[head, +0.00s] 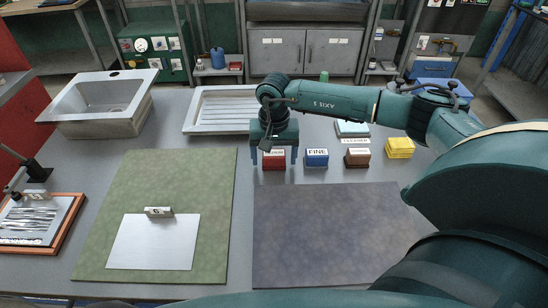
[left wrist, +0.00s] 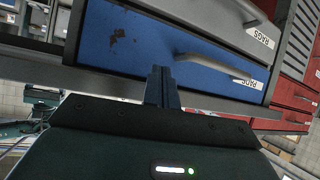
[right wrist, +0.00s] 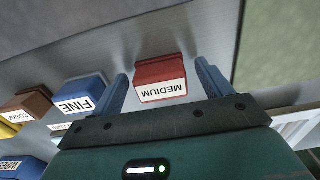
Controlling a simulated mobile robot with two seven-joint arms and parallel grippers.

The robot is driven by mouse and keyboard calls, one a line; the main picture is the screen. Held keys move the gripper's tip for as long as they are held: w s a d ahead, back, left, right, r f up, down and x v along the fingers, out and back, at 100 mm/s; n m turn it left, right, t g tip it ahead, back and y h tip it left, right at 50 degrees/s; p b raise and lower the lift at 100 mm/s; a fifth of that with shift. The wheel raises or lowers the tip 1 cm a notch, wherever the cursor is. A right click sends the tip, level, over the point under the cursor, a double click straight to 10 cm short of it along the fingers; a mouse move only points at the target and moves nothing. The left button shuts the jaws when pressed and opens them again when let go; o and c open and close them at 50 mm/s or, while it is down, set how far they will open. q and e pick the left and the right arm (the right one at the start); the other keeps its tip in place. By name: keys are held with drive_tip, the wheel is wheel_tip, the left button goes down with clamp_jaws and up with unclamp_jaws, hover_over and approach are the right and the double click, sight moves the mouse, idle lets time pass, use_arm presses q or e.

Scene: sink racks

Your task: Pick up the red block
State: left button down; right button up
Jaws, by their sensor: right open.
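The red block (head: 274,164), with a white label, sits on the grey table in the head view. In the right wrist view the red block (right wrist: 158,72) is labelled MEDIUM. My right gripper (head: 274,156) is open above the block, pointing down. In the right wrist view the block shows between the two blue fingers of the right gripper (right wrist: 161,70), with a gap on each side. My left gripper (left wrist: 160,72) shows only in the left wrist view, its fingers together and nothing visible between them.
A blue block (head: 317,157) labelled FINE, a brown block (head: 358,157) and yellow blocks (head: 400,147) stand right of the red one. A white ribbed tray (head: 205,126) lies behind. A green mat (head: 110,190) and a grey-purple mat (head: 325,235) lie in front.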

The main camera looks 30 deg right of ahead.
sight(273, 155)
drive_tip(key=c, duration=1.1)
drive_tip(key=shift+r, duration=0.1)
wheel_tip(273, 155, up, 10)
drive_tip(key=shift+f+b, duration=0.1)
drive_tip(key=shift+b, duration=0.45)
drive_tip(key=o, duration=0.4)
drive_tip(key=shift+c, duration=1.4)
drive_tip(key=shift+a, duration=0.1)
